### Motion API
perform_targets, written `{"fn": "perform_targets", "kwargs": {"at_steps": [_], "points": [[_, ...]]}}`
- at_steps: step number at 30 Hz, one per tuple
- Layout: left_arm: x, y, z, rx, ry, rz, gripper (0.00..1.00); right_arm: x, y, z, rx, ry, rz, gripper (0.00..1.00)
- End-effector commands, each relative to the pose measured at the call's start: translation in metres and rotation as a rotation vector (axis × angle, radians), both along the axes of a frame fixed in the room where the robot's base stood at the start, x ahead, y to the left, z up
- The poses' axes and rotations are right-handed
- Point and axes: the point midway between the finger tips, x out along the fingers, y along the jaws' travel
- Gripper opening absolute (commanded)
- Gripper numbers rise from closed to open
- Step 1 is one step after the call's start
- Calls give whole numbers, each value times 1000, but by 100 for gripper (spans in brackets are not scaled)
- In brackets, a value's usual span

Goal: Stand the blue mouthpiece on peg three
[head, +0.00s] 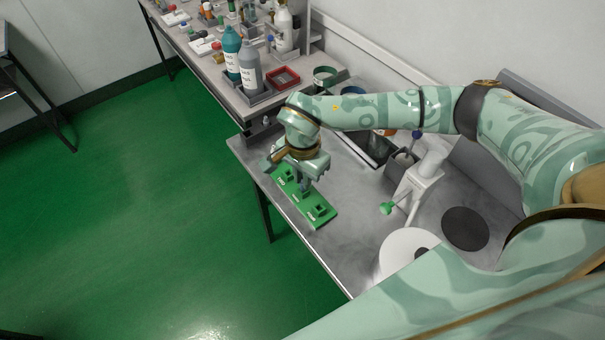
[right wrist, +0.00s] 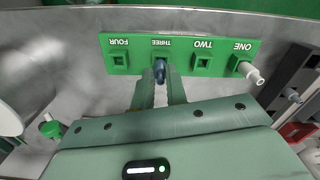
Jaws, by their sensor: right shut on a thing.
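The green peg board (head: 319,212) lies near the front edge of the grey table. In the right wrist view the board (right wrist: 182,42) has places marked ONE, TWO, THREE and FOUR. My right gripper (head: 304,186) is over the board. In the right wrist view its fingers (right wrist: 160,84) are shut on the dark blue mouthpiece (right wrist: 160,70), at the place marked THREE. The mouthpiece covers that place, and I cannot tell whether it is seated on the peg or just above it. My left gripper is not in view.
A white mouthpiece (right wrist: 249,73) is at place ONE; TWO (right wrist: 202,63) and FOUR (right wrist: 120,61) are bare. A white device (head: 424,180) with a green end piece (head: 387,208) stands to the right. A side table with bottles (head: 250,66) and a red tray (head: 283,78) is behind.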

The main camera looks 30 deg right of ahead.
Motion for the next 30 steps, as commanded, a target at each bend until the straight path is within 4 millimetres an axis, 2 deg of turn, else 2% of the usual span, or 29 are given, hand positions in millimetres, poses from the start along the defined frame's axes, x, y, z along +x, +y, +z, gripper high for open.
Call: {"fn": "perform_targets", "kwargs": {"at_steps": [14,15,17,26,30], "points": [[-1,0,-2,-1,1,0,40,0,0,-6,0,0,0,0],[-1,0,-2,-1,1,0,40,0,0,-6,0,0,0,22],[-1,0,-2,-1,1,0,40,0,0,-6,0,0,0,39],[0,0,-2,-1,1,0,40,0,0,-4,0,-1,0,40],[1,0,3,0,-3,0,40,1,0,11,0,-3,0,40]]}}
